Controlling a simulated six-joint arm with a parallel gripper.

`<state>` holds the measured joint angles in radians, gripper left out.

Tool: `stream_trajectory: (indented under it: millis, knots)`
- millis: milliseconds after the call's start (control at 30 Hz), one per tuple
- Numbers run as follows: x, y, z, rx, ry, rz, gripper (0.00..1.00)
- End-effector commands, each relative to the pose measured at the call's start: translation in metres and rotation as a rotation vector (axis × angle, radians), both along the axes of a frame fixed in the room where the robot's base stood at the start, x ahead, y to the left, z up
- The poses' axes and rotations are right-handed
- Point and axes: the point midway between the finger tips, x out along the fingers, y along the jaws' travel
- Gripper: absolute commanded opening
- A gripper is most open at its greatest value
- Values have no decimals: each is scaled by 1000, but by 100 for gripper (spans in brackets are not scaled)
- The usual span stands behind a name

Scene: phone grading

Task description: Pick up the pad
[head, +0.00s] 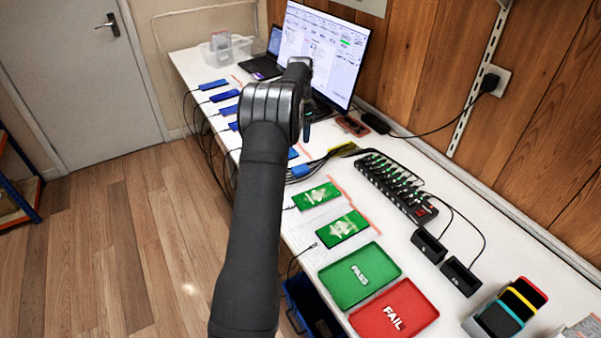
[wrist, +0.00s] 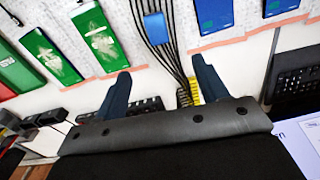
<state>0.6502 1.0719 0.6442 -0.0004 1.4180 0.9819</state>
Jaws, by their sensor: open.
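I cannot tell for certain which thing is the pad. A flat green PASS tray (head: 347,292) and a flat red FAIL tray (head: 377,332) lie side by side at the front of the table. Two green-screened phones (head: 317,196) (head: 342,228) lie just beyond them; they also show at the upper left of the wrist view (wrist: 98,34) (wrist: 50,56). My gripper (wrist: 160,84) is open and empty in the wrist view, over the table near the cables and a blue plug (wrist: 156,28). In the head view my arm mostly hides it.
Several blue-screened phones (head: 223,96) line the table's far left edge. A laptop (head: 266,66), monitor (head: 325,50) and clear bin (head: 226,48) stand at the back. A power strip (head: 397,188), cables and black stands (head: 428,245) occupy the right side. A blue crate (head: 300,305) is below the front edge.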

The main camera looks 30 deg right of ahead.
Motion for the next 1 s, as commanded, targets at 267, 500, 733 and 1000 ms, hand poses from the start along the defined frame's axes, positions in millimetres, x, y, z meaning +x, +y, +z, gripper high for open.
stream_trajectory:
  millis: [267,500,733,1000]
  knots:
    - [-1,1,-40,9,10,-5,66]
    - [-1,1,-91,8,9,-4,66]
    - [-1,1,-118,5,7,-4,66]
    - [-4,2,-137,7,8,-4,66]
